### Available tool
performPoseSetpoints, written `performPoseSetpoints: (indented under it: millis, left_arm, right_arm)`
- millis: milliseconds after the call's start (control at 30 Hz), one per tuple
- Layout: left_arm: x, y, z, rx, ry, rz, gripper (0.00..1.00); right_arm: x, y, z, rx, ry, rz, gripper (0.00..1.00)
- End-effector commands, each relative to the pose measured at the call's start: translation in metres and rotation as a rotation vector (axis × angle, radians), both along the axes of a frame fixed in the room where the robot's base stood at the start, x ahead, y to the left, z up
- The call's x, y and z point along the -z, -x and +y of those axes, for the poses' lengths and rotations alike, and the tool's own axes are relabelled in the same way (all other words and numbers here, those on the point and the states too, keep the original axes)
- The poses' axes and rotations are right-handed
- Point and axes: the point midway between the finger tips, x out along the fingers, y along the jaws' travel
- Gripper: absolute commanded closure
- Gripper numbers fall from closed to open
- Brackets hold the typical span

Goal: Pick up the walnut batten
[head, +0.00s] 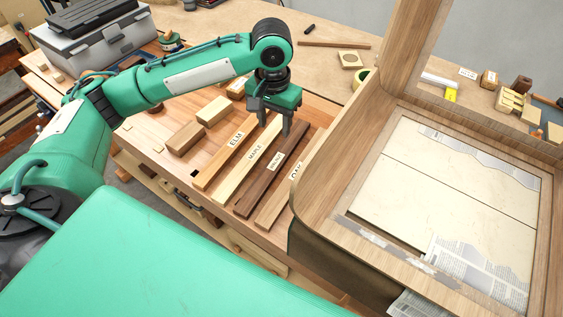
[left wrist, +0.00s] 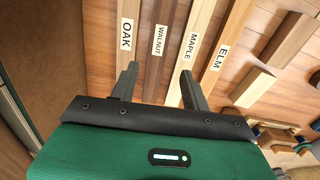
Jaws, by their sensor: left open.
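The walnut batten (head: 258,187) is a dark brown strip labelled WALNUT, lying on the wooden bench between the maple batten (head: 236,180) and the oak batten (head: 274,205). My left gripper (head: 275,127) is open and empty, pointing down over the far part of the battens. In the left wrist view the walnut batten (left wrist: 151,72) runs between my two fingers (left wrist: 158,70). One finger overlaps the oak batten (left wrist: 121,60) and the other the maple batten (left wrist: 181,62) in the picture. The fingers' height above the wood is hard to tell. My right gripper is not in view.
The elm batten (head: 215,172) lies left of maple, with wood blocks (head: 186,137) beyond it. A curved wooden cabinet (head: 315,190) with a raised wall stands close right of the oak batten. A grey toolbox (head: 105,45) stands at the back left.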

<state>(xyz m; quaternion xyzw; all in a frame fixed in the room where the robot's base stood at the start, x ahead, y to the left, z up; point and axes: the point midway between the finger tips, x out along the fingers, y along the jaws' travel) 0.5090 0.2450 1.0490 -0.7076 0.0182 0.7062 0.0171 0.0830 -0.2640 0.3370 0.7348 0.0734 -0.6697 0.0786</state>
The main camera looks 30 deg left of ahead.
Motion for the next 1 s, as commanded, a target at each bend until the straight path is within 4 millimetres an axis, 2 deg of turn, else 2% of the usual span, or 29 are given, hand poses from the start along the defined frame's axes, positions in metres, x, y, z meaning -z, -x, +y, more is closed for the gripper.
performPoseSetpoints:
  millis: [133, 400, 733, 1000]
  left_arm:
    - [0.014, 0.000, 0.002, -0.010, -0.003, 0.008, 0.53]
    - [0.066, 0.000, 0.002, -0.008, -0.003, 0.007, 0.53]
    - [0.094, 0.000, 0.000, -0.007, -0.002, 0.006, 0.53]
    - [0.132, 0.000, -0.002, -0.006, -0.002, 0.005, 0.53]
  right_arm:
    - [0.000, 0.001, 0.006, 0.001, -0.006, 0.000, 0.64]
    - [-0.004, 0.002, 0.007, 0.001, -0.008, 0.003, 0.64]
    - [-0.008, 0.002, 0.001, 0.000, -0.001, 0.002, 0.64]
    - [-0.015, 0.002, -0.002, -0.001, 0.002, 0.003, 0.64]
